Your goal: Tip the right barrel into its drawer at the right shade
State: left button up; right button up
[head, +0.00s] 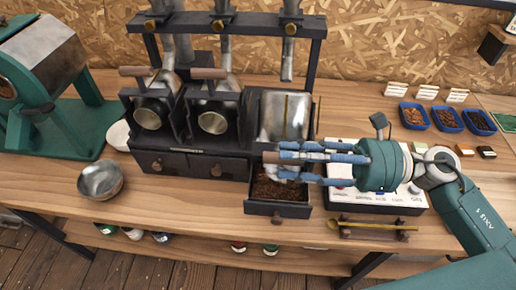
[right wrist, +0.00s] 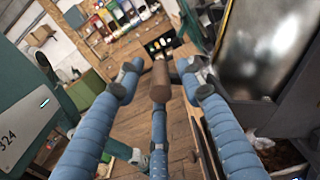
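The right barrel (head: 285,117) is a shiny metal drum in the dark roaster's right bay, its long side facing me. Unlike the other two, it shows no round front opening. It fills the right wrist view's upper right (right wrist: 262,45). Its drawer (head: 279,210) is pulled out below and holds dark brown beans (head: 280,188). My right gripper (head: 285,164) reaches in from the right, above the drawer. Its blue fingers stand apart around a brown wooden handle (right wrist: 160,82), with gaps visible beside it. My left gripper is out of view.
Two other barrels (head: 151,117) (head: 213,122) stand left of it, with wooden handles above. A metal bowl (head: 100,180) is at left. A white panel (head: 385,198) lies partly behind my gripper, with a brass scoop (head: 378,226) in front. Blue sample trays (head: 447,119) sit at right.

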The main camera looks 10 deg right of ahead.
aim_at(259, 154)
jog(key=p+x, duration=0.1)
jog(key=x, duration=0.1)
jog(key=p+x, duration=0.1)
jog(key=x, duration=0.2)
jog(key=shift+a+r, duration=0.25)
jog(key=shift+w+a+f, duration=0.2)
jog(key=shift+w+a, duration=0.05)
jog(key=shift+a, duration=0.3)
grip_shut()
jog(key=shift+s, duration=0.1)
